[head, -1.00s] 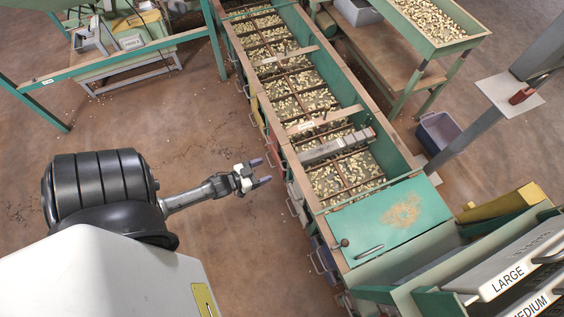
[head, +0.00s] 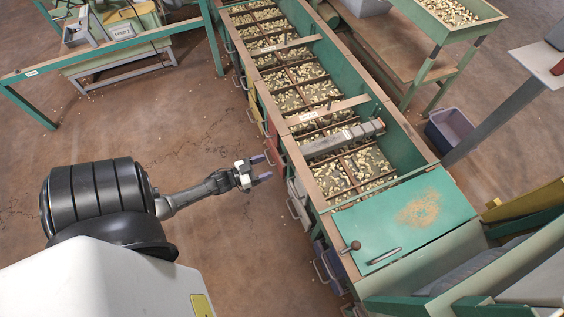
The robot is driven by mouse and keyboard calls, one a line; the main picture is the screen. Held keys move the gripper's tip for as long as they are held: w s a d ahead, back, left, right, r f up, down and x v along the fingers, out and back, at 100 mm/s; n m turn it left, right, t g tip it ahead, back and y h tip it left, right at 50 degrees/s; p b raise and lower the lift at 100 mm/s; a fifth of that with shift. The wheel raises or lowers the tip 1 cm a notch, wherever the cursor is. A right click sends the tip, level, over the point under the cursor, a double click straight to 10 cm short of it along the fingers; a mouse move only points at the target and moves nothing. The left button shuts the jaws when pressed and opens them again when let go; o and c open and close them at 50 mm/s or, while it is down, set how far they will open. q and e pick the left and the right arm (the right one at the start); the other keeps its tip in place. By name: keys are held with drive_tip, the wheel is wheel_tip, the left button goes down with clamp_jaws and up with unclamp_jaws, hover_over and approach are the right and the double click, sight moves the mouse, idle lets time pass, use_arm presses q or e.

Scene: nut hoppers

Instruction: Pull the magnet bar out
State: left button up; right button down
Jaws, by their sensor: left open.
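The magnet bar (head: 343,139) is a grey metal bar lying across the green hopper trough (head: 407,146), just behind the green lid. Its right end reaches near the trough's right wall. Nuts lie in the compartments around and below it. My left gripper (head: 264,169) is open and empty, with purple-tipped fingers. It is left of the trough, apart from it and from the bar. My right gripper is not in view.
The green lid (head: 408,218) with a handle and knob covers the trough's near end. Pull handles stick out along the trough's left side. A blue-grey bin (head: 449,130) stands on the floor at right. Open floor lies left of the trough.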

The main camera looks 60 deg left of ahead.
sight(282, 160)
use_arm(q)
drive_tip(key=shift+w+d+b, duration=0.15)
drive_tip(key=shift+w+b, duration=0.45)
drive_tip(key=shift+w, duration=1.25)
drive_tip(key=shift+w+d+b, duration=0.15)
drive_tip(key=shift+w+b, duration=0.4)
drive_tip(key=shift+w, duration=1.3)
drive_tip(key=shift+c, duration=0.5)
drive_tip(key=c, duration=1)
